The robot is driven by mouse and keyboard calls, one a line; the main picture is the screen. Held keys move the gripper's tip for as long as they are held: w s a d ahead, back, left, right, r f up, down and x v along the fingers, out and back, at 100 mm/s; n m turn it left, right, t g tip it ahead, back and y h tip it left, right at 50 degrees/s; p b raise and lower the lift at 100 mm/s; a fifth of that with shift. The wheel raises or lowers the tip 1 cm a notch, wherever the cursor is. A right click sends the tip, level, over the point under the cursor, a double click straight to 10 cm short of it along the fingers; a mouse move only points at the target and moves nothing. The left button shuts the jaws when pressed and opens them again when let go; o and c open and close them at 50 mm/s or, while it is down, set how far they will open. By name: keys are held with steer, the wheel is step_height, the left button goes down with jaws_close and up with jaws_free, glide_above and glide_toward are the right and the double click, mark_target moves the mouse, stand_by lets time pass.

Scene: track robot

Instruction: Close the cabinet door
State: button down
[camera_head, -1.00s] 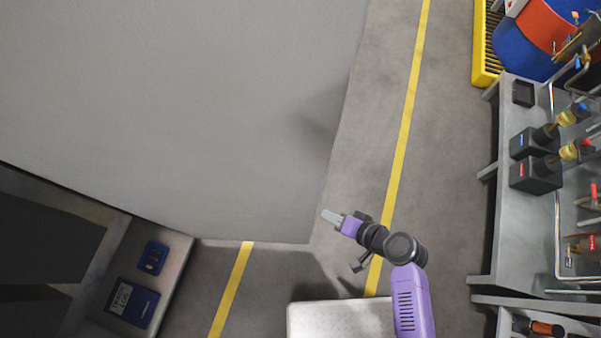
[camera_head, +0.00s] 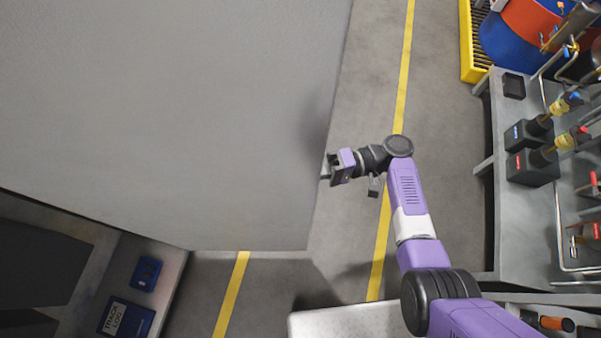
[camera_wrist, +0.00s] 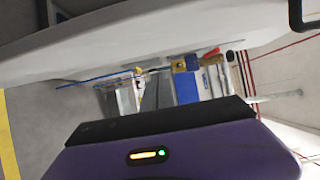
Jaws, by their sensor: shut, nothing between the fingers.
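The cabinet door (camera_head: 170,120) is a large grey panel that stands open and fills the upper left of the head view. The cabinet (camera_head: 160,275) is at the lower left, its inside exposed. My gripper (camera_head: 326,172) is shut and empty at the door's right edge, its tip partly hidden; I cannot tell if it touches. In the wrist view the pale door (camera_wrist: 130,35) crosses the top, with a black handle (camera_wrist: 298,14) at the upper right. The fingers do not show there.
Blue items, including a track log (camera_head: 126,317), lie in the cabinet. A grey bench (camera_head: 500,225) with valves and pipes stands on the right, and a yellow drum pallet (camera_head: 472,45) at the upper right. Floor between door and bench is clear.

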steer(key=s+a+p, duration=0.2)
steer(key=s+a, duration=0.3)
steer(key=a, duration=0.1)
steer(key=shift+a+p, duration=0.25)
steer(key=shift+p, duration=0.1)
